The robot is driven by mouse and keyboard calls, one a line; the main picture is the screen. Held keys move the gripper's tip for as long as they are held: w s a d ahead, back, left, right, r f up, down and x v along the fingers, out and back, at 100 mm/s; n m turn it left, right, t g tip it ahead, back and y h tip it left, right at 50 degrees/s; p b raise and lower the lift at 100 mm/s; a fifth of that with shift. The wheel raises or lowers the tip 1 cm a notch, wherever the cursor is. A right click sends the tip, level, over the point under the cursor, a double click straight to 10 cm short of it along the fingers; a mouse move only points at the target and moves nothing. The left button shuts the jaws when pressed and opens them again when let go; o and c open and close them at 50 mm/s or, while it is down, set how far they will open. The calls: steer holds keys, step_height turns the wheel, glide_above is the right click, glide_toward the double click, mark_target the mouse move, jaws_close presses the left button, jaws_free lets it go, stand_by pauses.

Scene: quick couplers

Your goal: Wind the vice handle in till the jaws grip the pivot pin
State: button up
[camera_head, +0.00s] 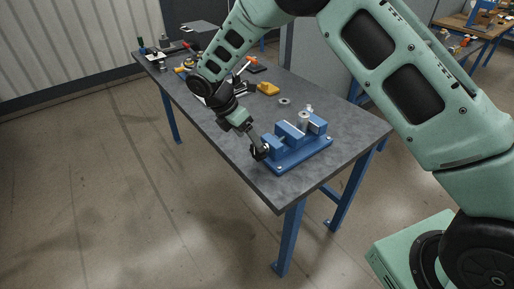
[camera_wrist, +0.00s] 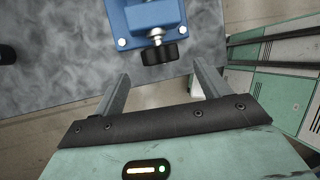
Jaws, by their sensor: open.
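The blue vice (camera_head: 290,158) stands on the near end of the grey bench. The pivot pin (camera_head: 303,119), a pale metal cylinder, stands upright between its blue jaw blocks; I cannot tell whether both jaws touch it. The vice handle (camera_wrist: 159,54) is a black knob on a metal screw at the vice's end in the wrist view. My gripper (camera_wrist: 162,76) is open, its two grey fingers on either side of the line to the knob, with the knob just beyond the fingertips. In the head view my gripper (camera_head: 258,152) is at the handle end of the vice and partly hides the knob.
The grey bench top (camera_head: 240,150) has its edge close to the vice. A metal ring (camera_head: 285,101) and a yellow object (camera_head: 268,88) lie farther back. Several tools are at the far end. Open floor lies left of the bench.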

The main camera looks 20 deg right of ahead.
mark_target(257, 151)
steer(key=p+x, duration=0.1)
steer(key=x, duration=0.6)
steer(key=shift+d+f+p, duration=0.1)
steer(key=shift+f+p, duration=0.2)
steer(key=shift+f, duration=0.05)
steer(key=c, duration=1)
